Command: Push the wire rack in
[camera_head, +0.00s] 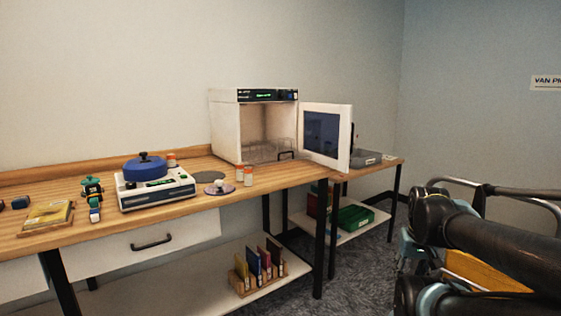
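A white bench cabinet (229,132) with a lit green display stands at the back right of the wooden bench. Its door (341,151), with a dark window, is swung open to the right. A thin wire rack (283,145) shows faintly low in the right part of the chamber. A small dark handle (286,155) is at the front opening, by the rack. How far the rack sticks out is too small to tell. My dark arm links are at the lower right, well apart from the cabinet. My gripper is not in view.
A lower side table (372,177) stands behind the open door. Grey floor (350,275) is clear between the bench and my arm.

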